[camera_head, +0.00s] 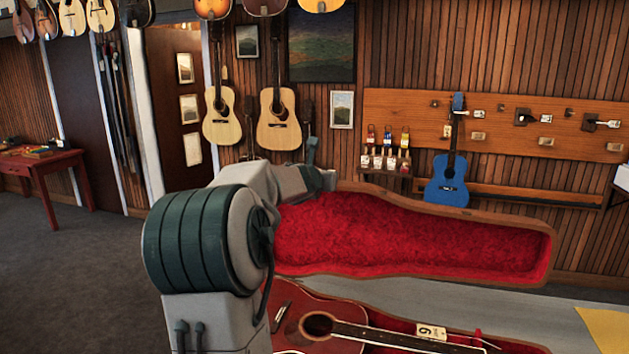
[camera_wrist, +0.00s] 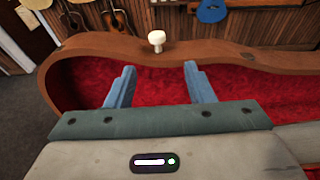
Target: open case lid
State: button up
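The case lid (camera_head: 410,240) stands raised behind the case body, its red plush inside facing me. In the wrist view its brown rim and red lining (camera_wrist: 240,75) cross the picture. A white knob (camera_wrist: 156,38) sits on the lid's rim. My gripper (camera_wrist: 158,68) is open, with its two blue fingers apart and nothing seen between them. The knob shows just beyond the fingertips, roughly centred between them. A dark red guitar (camera_head: 365,333) lies in the case body.
A numbered tag (camera_head: 431,331) lies by the guitar's neck. The case is on a grey surface (camera_head: 535,308) with a yellow sheet (camera_head: 606,327) at right. A blue ukulele (camera_head: 447,180) hangs behind the lid. A red table (camera_head: 42,165) stands far left, with open floor before it.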

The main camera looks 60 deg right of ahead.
jog(key=v, duration=1.3)
jog(key=shift+a+p, duration=0.3)
jog(key=shift+p, duration=0.05)
